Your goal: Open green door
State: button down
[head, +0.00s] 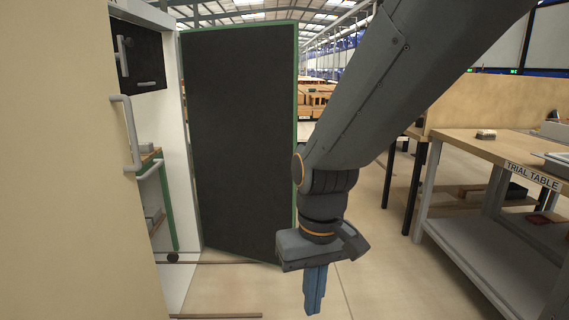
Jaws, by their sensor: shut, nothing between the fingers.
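A tall door (238,140) with a dark panel and a thin green frame stands swung outward from a white frame at the left. Its free edge is on the right, beside my arm. My gripper (314,304) points down in front of the door's lower right corner. Its blue fingers are together and hold nothing. From this single view I cannot tell whether the gripper or arm touches the door. My arm covers part of the view to the right of the door.
A beige panel (70,170) with a grey handle (128,135) is close at the left. Behind it are shelves and a small black door (150,60). A wooden-topped table (500,150) labelled TRIAL TABLE stands at the right. Floor between door and table is clear.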

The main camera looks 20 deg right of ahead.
aim_at(240, 81)
jog(key=z, duration=0.55)
jog(key=i, duration=0.55)
jog(key=z, duration=0.8)
jog(key=i, duration=0.65)
jog(key=u, duration=0.65)
jog(key=i, duration=0.75)
jog(key=u, duration=0.8)
